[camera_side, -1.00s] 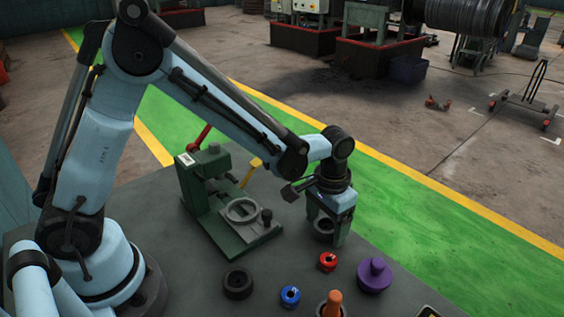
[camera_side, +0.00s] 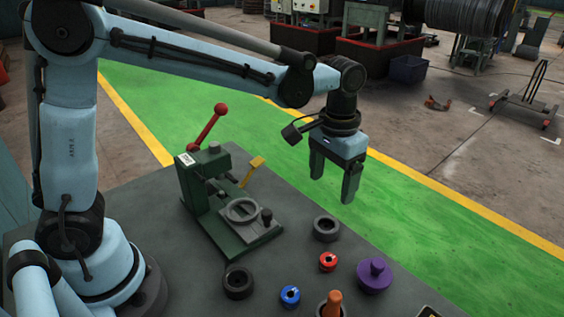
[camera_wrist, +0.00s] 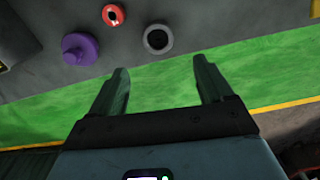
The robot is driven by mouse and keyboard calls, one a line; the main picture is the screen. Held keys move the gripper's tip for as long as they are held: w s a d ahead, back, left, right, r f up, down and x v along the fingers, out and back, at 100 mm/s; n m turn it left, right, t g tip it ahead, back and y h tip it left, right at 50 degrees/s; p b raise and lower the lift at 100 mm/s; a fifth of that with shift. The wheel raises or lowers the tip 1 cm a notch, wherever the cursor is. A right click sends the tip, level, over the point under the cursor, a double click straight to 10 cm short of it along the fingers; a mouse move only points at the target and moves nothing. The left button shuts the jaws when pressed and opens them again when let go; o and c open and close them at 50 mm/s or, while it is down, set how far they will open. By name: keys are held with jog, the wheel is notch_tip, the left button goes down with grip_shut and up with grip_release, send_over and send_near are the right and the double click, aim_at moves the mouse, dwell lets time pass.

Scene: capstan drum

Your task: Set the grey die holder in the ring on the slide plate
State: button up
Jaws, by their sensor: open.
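The grey die holder (camera_side: 327,229), a short round ring-shaped piece, sits on the bench to the right of the green fixture. It also shows in the wrist view (camera_wrist: 158,39), beyond my fingertips. The ring (camera_side: 242,210) lies on the slide plate (camera_side: 262,229) at the front of the green fixture, and its opening looks empty. My gripper (camera_side: 333,188) is open and empty, raised well above the bench and above the die holder. Its two fingers are spread apart in the wrist view (camera_wrist: 163,78).
The fixture has a red-knobbed lever (camera_side: 220,109) and a yellow handle (camera_side: 257,162). A dark ring (camera_side: 238,283), a blue ring (camera_side: 290,295), a red ring (camera_side: 328,261), a purple knobbed piece (camera_side: 375,275) and an orange-handled piece (camera_side: 333,303) stand along the bench front.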

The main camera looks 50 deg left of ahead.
jog(key=s+a+r+n+t, duration=0.1)
jog(key=s+a+r+t, duration=0.1)
jog(key=s+a+t, duration=0.4)
jog(key=s+a, duration=0.4)
jog(key=shift+s+a+t, duration=0.25)
jog(key=shift+a+t, duration=0.15)
jog(key=shift+o, duration=0.4)
jog(key=shift+s+a, duration=0.15)
jog(key=shift+s, duration=0.05)
jog(key=n+g, duration=0.6)
jog(key=g, duration=0.1)
send_over(326, 227)
jog(key=f, duration=0.2)
jog(key=shift+f, duration=5.5)
jog(key=c, duration=1.5)
